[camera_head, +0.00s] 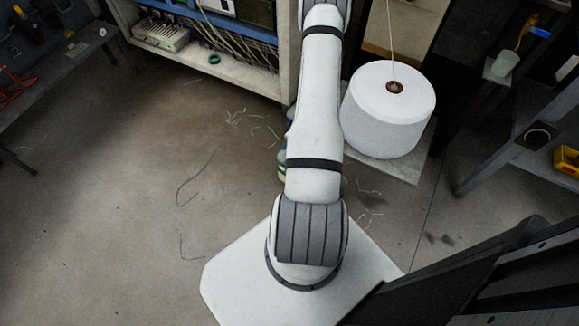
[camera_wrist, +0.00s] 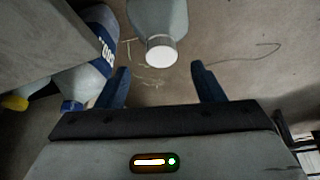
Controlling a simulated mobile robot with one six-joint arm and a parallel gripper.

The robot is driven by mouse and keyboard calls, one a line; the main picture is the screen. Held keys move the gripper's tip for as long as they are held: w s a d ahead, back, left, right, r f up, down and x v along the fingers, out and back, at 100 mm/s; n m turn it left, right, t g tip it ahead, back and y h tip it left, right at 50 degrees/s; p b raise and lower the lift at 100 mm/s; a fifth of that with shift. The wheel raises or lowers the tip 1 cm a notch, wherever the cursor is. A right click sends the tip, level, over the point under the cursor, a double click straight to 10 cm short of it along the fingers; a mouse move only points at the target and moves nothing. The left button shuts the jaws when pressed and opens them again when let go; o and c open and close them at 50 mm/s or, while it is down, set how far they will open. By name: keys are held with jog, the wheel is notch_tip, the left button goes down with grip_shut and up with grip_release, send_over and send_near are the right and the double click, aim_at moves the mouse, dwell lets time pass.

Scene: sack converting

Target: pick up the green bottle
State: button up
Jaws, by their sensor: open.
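In the wrist view a pale grey-green bottle (camera_wrist: 158,15) with a whitish cap (camera_wrist: 161,50) shows at the top middle, its cap towards me. It is the likeliest green bottle, but its colour is dull. Its far end is cut off by the frame. My gripper (camera_wrist: 160,80) is open, with nothing between its two dark blue fingers. The cap lies just beyond the fingertips, about midway between them, apart from both. In the head view my arm hides the gripper, and only a greenish edge (camera_head: 283,156) shows beside the arm; I cannot tell what it belongs to.
In the wrist view a bottle with a blue label (camera_wrist: 101,32) and a yellow cap (camera_wrist: 15,102) are at left, near a grey surface. In the head view a big white thread cone (camera_head: 370,115) stands right of my arm, a shelf (camera_head: 235,70) behind. Floor at left is mostly open.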

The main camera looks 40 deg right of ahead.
jog(key=b+x, duration=0.1)
jog(key=x, duration=0.1)
jog(key=s+b+x, duration=0.1)
jog(key=x, duration=0.2)
jog(key=shift+f, duration=0.25)
jog(key=shift+c, duration=0.5)
grip_shut()
jog(key=shift+r, duration=0.1)
